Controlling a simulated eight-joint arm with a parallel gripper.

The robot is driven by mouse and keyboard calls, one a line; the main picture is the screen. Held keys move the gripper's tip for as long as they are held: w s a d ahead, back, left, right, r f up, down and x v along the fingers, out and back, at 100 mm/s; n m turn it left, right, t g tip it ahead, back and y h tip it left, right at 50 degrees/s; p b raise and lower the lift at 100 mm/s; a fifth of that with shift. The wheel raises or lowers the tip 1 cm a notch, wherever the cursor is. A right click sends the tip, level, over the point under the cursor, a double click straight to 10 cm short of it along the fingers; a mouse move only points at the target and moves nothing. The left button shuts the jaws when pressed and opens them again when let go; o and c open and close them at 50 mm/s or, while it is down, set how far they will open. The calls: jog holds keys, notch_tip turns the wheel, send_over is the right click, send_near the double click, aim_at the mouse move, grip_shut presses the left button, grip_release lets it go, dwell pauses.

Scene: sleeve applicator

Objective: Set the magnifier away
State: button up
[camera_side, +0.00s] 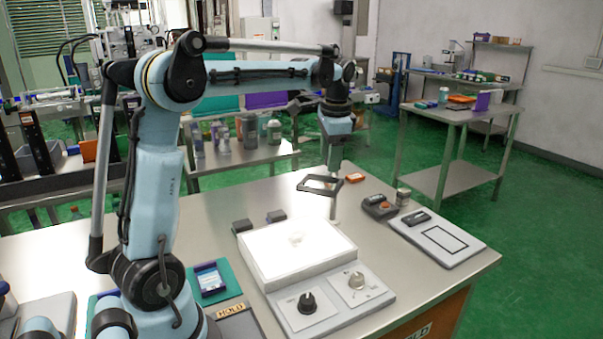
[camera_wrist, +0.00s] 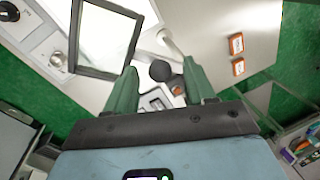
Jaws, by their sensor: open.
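The magnifier (camera_side: 320,183) has a dark rectangular frame, standing over the back right corner of the lit white box on a pale post (camera_side: 333,208). In the wrist view its framed lens (camera_wrist: 105,38) is at upper left. A round black knob (camera_wrist: 160,71) shows between my fingertips in that view; it appears to belong to the magnifier. My gripper (camera_wrist: 160,67) is open, with one green finger on each side of the knob. I cannot tell whether either finger touches it. In the side view my gripper (camera_side: 334,158) points down just above the magnifier.
The light box (camera_side: 293,255) has a front panel with two knobs (camera_side: 307,303). To the right are a dark device (camera_side: 379,207), a small jar (camera_side: 403,196) and a pale board with a black outline (camera_side: 440,241).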

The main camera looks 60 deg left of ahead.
jog(key=shift+f, duration=0.15)
grip_shut()
jog(key=shift+w, duration=0.1)
dwell(0.5)
jog(key=w+d+n+g+h, duration=0.1)
jog(key=w+n, duration=0.5)
jog(key=n, duration=0.8)
jog(key=shift+w+d+g, duration=0.15)
jog(key=shift+d+g, duration=0.05)
jog(key=shift+g, duration=0.5)
jog(key=shift+w, duration=0.1)
